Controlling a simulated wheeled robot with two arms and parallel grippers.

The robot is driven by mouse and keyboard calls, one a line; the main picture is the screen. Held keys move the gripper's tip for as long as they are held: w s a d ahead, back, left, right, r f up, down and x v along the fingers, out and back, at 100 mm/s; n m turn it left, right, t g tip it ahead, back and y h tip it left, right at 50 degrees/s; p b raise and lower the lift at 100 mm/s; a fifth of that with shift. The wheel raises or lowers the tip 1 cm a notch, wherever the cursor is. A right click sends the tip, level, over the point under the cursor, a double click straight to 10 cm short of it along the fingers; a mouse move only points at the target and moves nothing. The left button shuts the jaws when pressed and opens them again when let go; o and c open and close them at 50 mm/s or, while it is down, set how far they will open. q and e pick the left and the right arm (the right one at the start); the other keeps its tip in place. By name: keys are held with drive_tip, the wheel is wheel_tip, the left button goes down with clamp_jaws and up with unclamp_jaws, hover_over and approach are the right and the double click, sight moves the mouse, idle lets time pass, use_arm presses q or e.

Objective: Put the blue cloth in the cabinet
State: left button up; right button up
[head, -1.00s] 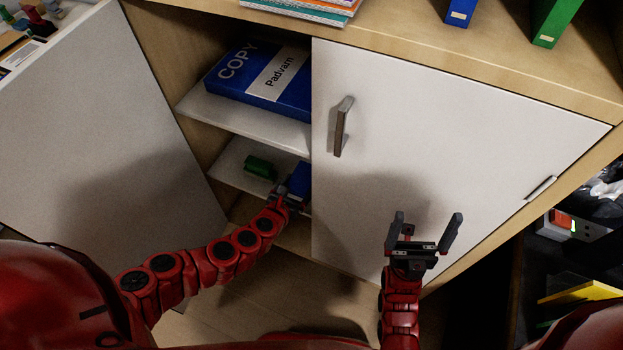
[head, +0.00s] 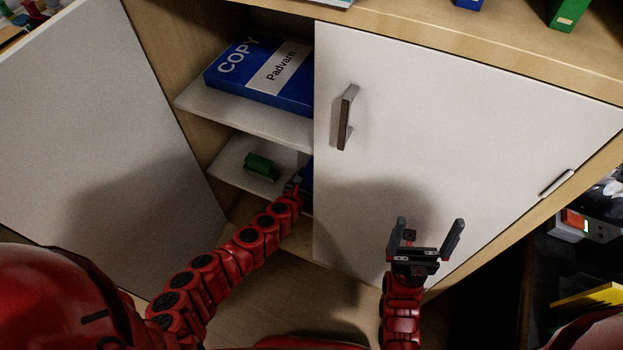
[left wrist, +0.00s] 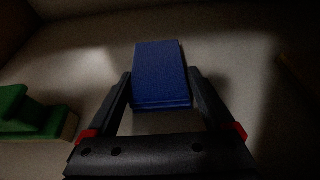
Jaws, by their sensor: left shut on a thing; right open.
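The blue cloth (left wrist: 160,72) is a folded, flat-sided block held between the fingers of my left gripper (left wrist: 162,92) in the left wrist view. In the head view my left gripper (head: 297,184) is inside the open left side of the cabinet (head: 222,218), at the lower shelf (head: 232,158). Only a sliver of the cloth (head: 308,176) shows there; the right door's edge hides the rest. I cannot tell whether the cloth touches the shelf. My right gripper (head: 426,240) is open and empty in front of the closed right door (head: 440,130).
The left door (head: 90,130) stands open. A green object (head: 261,165) sits on the lower shelf, left of my left gripper; it also shows in the wrist view (left wrist: 28,112). The right door has a handle (head: 346,118).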

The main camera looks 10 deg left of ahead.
use_arm(q)
drive_tip(key=o, duration=1.2)
drive_tip(key=shift+s+a+r, duration=0.1)
drive_tip(key=shift+s+r, duration=0.05)
drive_tip(key=p+v, duration=0.1)
drive_tip(key=v, duration=1)
drive_tip(key=shift+s+r, duration=0.1)
drive_tip(key=shift+s, duration=0.3)
